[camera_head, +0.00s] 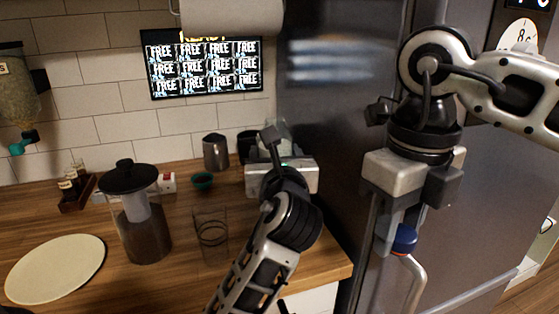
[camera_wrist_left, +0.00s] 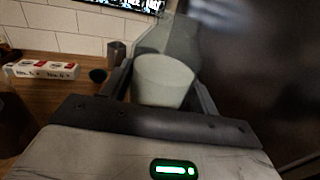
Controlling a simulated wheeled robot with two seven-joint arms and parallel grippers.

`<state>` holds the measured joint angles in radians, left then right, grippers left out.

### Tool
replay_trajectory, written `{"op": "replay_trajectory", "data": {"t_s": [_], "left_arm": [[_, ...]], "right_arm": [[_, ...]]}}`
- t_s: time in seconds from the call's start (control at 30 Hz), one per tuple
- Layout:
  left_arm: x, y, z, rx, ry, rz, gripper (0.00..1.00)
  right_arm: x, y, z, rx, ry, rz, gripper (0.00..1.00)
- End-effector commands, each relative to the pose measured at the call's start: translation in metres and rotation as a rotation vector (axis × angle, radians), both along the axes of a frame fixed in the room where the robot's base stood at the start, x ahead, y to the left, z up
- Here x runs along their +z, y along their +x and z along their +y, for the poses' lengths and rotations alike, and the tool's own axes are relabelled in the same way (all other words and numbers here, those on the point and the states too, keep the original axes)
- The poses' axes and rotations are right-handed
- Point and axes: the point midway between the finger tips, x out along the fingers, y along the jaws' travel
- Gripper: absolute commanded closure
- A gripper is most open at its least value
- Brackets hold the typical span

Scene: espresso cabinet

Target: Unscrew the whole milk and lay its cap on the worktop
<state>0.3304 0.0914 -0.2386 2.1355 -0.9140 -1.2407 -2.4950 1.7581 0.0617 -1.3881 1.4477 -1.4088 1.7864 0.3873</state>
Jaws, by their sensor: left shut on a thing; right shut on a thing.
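The whole milk bottle is a pale, translucent bottle, partly hidden behind my left gripper (camera_head: 277,150) in the head view; its clear upper part (camera_head: 284,133) shows there. In the left wrist view the bottle (camera_wrist_left: 165,80) stands between the two fingers, its pale content visible and its top out of clear sight. My left gripper is shut on it, near the worktop's right end. The blue cap (camera_head: 405,238) is apart from the bottle. My right gripper (camera_head: 400,222) is shut on the cap and holds it in front of the fridge, beyond the worktop's right edge.
The wooden worktop (camera_head: 185,280) carries a black-lidded jug (camera_head: 143,240), a clear glass (camera_head: 211,240), a round plate (camera_head: 55,270), a metal pitcher (camera_head: 215,151) and a small teal cup (camera_head: 202,181). The fridge (camera_head: 330,110) bounds the right side. Bare wood shows around the glass.

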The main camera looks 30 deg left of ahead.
Motion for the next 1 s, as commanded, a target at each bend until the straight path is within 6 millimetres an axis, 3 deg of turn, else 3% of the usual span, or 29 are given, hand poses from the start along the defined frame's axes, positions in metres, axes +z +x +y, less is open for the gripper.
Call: {"op": "replay_trajectory", "data": {"t_s": [0.17,0.4,0.77,1.0], "left_arm": [[-0.014,0.024,0.024,0.003,0.003,-0.002,1.00],[-0.048,0.043,0.042,0.001,0.002,-0.003,1.00],[-0.067,0.055,0.054,0.001,0.002,-0.004,1.00],[-0.094,0.058,0.056,-0.001,0.001,-0.002,1.00]], "right_arm": [[-0.001,0.000,0.000,0.001,0.000,0.000,0.94],[-0.007,0.000,0.000,0.001,0.000,0.000,0.94],[-0.010,0.000,0.000,0.001,0.000,0.000,0.94],[-0.013,0.000,0.000,0.001,0.000,0.000,0.94]]}}
